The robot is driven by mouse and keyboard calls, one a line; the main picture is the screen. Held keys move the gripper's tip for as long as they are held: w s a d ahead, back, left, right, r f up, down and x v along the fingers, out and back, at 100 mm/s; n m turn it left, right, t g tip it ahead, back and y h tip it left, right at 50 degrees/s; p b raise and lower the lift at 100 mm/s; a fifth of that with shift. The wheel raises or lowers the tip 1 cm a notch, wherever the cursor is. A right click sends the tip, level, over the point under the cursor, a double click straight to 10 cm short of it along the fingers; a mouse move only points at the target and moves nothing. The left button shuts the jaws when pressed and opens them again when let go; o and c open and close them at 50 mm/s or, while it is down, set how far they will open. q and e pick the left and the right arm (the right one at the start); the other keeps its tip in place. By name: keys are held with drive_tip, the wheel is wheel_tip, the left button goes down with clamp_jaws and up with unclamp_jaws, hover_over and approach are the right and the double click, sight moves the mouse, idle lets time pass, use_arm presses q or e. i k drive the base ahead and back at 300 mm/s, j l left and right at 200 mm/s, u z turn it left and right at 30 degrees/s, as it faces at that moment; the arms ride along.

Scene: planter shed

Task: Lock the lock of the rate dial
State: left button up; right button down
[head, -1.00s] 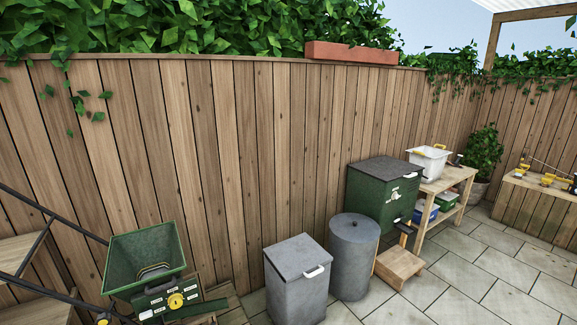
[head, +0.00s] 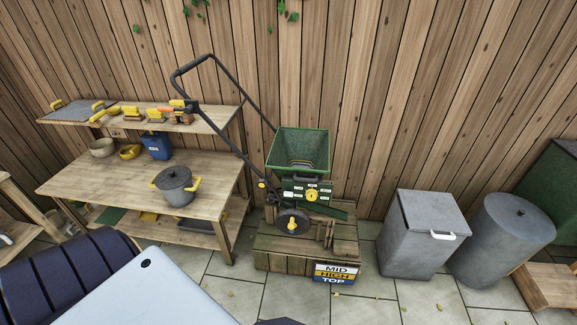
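The rate dial (head: 311,195) is a round yellow knob on the dark green front panel of a green spreader (head: 298,148) in the head view. White labels sit around the dial on the panel. The lock of the dial is too small to make out. The spreader has a green hopper, a black handle rising to the left and a black wheel with a yellow hub (head: 292,222). It stands on a wooden crate platform (head: 345,247) against the fence. Neither of my grippers is in view.
A wooden workbench (head: 130,188) stands left of the spreader, with a grey pot (head: 176,186) and yellow-handled tools on its shelf. A grey square bin (head: 415,230) and a round bin (head: 500,235) stand right. A MID HIGH TOP sign (head: 335,273) fronts the platform.

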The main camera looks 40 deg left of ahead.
sight(288, 193)
drive_tip(key=u, duration=1.15)
